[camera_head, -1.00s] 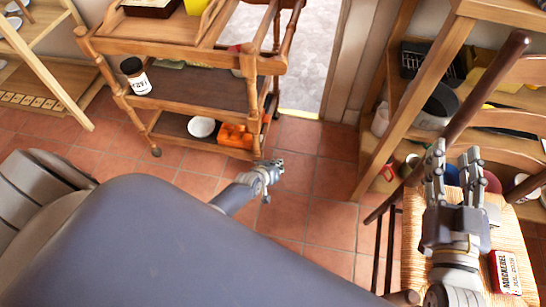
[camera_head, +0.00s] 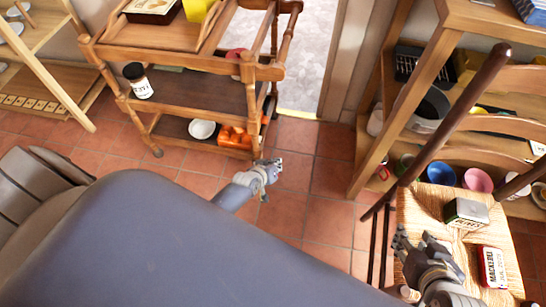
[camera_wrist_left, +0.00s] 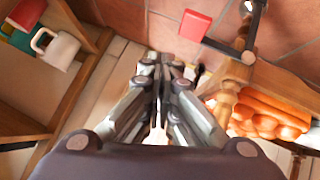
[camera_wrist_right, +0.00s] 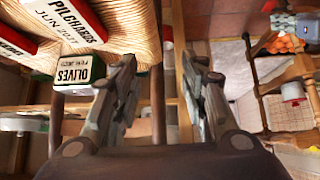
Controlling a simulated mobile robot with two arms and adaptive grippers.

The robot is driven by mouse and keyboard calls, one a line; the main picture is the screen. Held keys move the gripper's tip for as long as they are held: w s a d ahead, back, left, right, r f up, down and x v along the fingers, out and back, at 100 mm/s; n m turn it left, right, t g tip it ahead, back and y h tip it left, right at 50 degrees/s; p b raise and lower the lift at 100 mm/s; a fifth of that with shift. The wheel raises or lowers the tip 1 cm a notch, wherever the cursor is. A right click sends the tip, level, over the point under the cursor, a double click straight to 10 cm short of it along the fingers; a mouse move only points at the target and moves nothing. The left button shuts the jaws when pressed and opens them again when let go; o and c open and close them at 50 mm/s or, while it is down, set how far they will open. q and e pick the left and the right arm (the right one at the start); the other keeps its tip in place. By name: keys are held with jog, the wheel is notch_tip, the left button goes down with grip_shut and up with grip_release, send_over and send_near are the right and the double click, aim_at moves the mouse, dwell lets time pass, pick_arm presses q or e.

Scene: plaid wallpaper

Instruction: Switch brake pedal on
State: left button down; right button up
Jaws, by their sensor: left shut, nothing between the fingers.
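A small flat red block (camera_wrist_left: 193,25), which may be the brake pedal, shows over the floor tiles in the left wrist view, beside a grey caster-like part (camera_wrist_left: 248,57) at a wooden cart leg. It is ahead of and right of my left gripper's fingertips (camera_wrist_left: 162,62), apart from them. In the head view my left gripper (camera_head: 268,170) is shut and empty, low beside the front right corner of the wooden cart (camera_head: 190,92). The pedal cannot be made out there. My right gripper (camera_head: 419,238) is open and empty above the front of the woven chair seat (camera_head: 425,205).
An olives tin (camera_head: 466,213) and a red-and-white tin (camera_head: 491,267) are on the chair seat. Orange items (camera_head: 233,136) and a white bowl (camera_head: 201,129) sit on the cart's low shelf. Wooden shelves (camera_head: 425,90) stand right. Tiled floor (camera_head: 315,215) is clear between cart and chair.

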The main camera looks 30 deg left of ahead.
pick_arm(q)
jog(key=s+d+r+p, duration=0.1)
jog(key=s+r+p, duration=0.3)
jog(key=s+r, duration=0.1)
jog(key=shift+s+d+r, duration=0.2)
jog(key=shift+d+r, duration=0.05)
pick_arm(e)
jog(key=s+d+f+g+h, duration=0.1)
jog(key=s+f+g, duration=0.3)
jog(key=s, duration=0.4)
jog(key=shift+d+g, duration=0.4)
jog(key=shift+d, duration=0.45)
jog(key=shift+f, duration=0.1)
